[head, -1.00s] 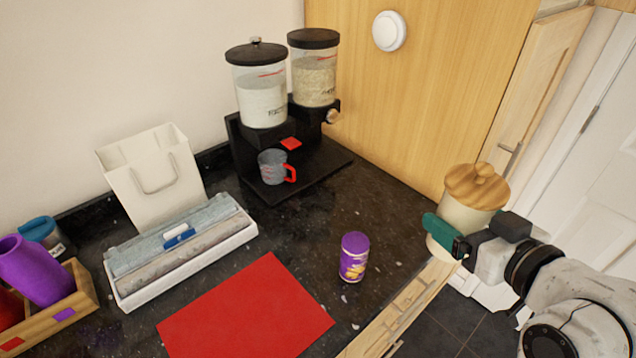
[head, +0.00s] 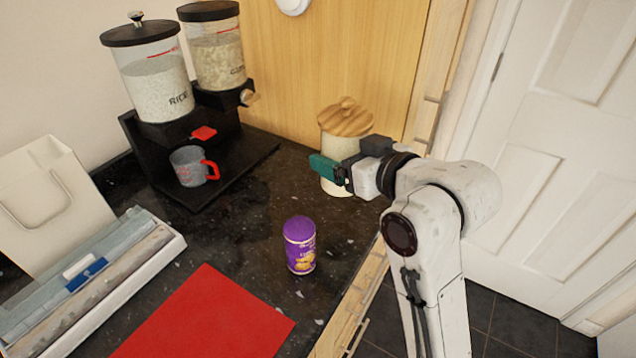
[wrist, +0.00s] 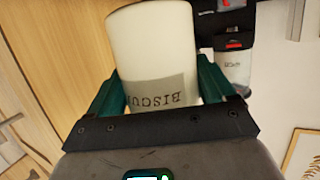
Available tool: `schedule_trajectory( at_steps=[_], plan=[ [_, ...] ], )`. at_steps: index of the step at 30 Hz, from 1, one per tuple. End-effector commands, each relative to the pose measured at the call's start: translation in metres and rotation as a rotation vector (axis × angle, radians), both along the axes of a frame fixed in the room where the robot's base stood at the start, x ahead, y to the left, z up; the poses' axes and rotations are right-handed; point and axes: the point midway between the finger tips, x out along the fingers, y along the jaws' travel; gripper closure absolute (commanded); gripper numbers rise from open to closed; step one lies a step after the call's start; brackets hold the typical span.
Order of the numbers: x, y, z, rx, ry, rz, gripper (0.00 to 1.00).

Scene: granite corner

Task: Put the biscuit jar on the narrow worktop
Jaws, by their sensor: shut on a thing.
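The biscuit jar (head: 339,148) is cream with a round wooden lid, in the head view near the wooden panel at the back right of the dark worktop (head: 262,228). It is upright. My gripper (head: 332,170) has its green fingers around the jar's body. In the wrist view the jar (wrist: 152,50) fills the space between the two green fingers, its label partly readable, upside down. From the head view I cannot tell whether the jar's base touches the worktop.
A purple tin (head: 300,246) stands in front of the jar, near the worktop's edge. A red mat (head: 205,318) lies front left. A dispenser (head: 160,90) with a grey cup (head: 188,166) stands at the back left. A white tray (head: 110,285) and white bag (head: 45,195) are at left.

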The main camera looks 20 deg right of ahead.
Motion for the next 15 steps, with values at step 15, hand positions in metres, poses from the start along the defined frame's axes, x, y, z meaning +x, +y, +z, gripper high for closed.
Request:
schedule_trajectory(
  at_steps=[15],
  plan=[
    [0.053, 0.02, -0.057, 0.0, -0.004, -0.001, 0.69]
  ],
)
